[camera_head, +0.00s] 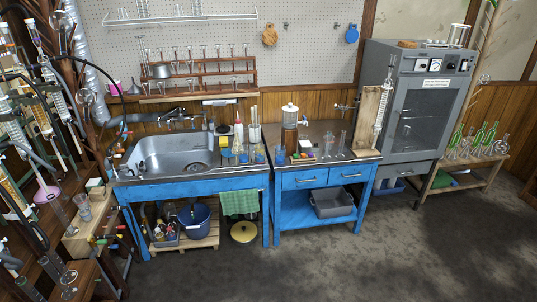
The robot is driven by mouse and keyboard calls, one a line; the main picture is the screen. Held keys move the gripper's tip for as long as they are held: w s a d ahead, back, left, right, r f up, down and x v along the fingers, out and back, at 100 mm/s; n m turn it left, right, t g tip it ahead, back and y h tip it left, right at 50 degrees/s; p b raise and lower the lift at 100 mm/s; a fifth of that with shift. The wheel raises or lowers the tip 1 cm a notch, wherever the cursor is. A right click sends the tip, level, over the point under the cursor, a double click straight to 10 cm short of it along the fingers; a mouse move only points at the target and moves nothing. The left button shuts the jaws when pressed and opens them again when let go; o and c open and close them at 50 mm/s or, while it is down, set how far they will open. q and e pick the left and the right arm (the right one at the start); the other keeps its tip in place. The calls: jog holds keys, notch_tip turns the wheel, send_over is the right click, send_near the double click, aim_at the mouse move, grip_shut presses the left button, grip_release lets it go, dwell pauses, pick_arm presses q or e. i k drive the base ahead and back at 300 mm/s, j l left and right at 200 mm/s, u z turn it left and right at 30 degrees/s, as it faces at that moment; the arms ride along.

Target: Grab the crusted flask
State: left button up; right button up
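I cannot make out with certainty which piece of glass is the crusted flask; any crust is too small to tell at this distance. Several clear flasks (497,146) stand on a low wooden bench at the far right, some beside green glass pieces (480,133). More glassware (240,143) stands on the blue counter between the sink and the middle cabinet. At the left edge a crowded rig holds clamped glass columns (58,98), and a clear beaker (83,206) stands on a wooden block. Neither of my grippers is in view.
A steel sink (172,153) sits in a blue bench by the back wall. A blue cabinet (321,213) with drawers stands beside it, then a grey oven (414,112). Hoses and wooden ledges crowd the left side. The floor (330,265) in front is clear.

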aim_at(237, 142)
jog(key=i+u, duration=0.15)
jog(key=u, duration=0.65)
jog(key=i+l+u, duration=0.55)
jog(key=l+u, duration=0.25)
jog(key=i+l+u, duration=0.1)
jog(key=l, duration=0.25)
jog(key=i+l, duration=0.15)
jog(key=l, duration=0.2)
jog(key=i+l+u, duration=0.15)
jog(key=l, duration=0.2)
jog(key=i+l, duration=0.15)
jog(key=l, duration=0.25)
jog(key=i+l, duration=0.1)
jog(key=l, duration=0.3)
jog(key=i+l, duration=0.15)
jog(key=l, duration=0.25)
jog(key=i+l, duration=0.15)
jog(key=l, duration=0.25)
